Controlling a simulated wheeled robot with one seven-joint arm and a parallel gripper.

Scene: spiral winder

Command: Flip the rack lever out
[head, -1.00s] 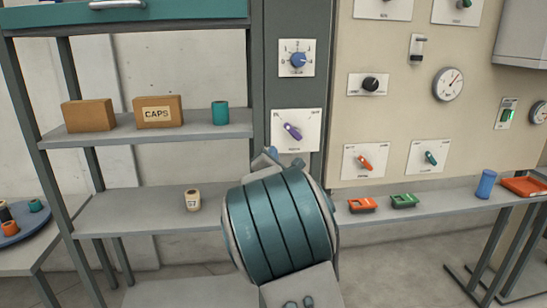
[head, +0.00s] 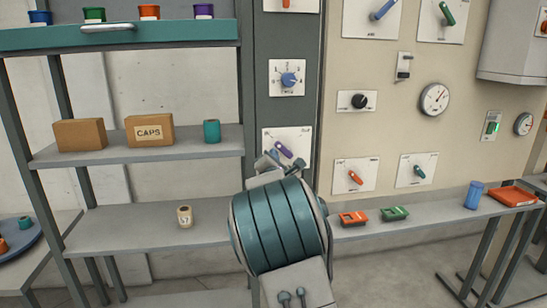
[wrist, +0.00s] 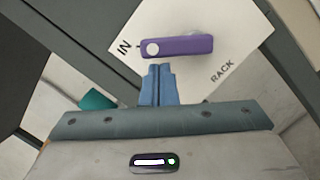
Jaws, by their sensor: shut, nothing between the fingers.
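The rack lever (head: 285,150) is a purple handle on a white plate on the grey post, slanting down to the right in the head view. In the wrist view the purple lever (wrist: 185,46) has its round pivot at the left end, beside the word IN. The word RACK is printed on its white plate (wrist: 240,50). My gripper (wrist: 158,68) is shut and empty, its blue fingertips just below the lever near the pivot. I cannot tell whether they touch it. In the head view my arm hides the plate's lower part.
A blue dial (head: 289,79) sits above on the same post. An orange lever (head: 355,177) and a teal lever (head: 418,171) are on the panel to the right. Shelves to the left hold boxes (head: 149,130) and a teal cylinder (head: 212,131).

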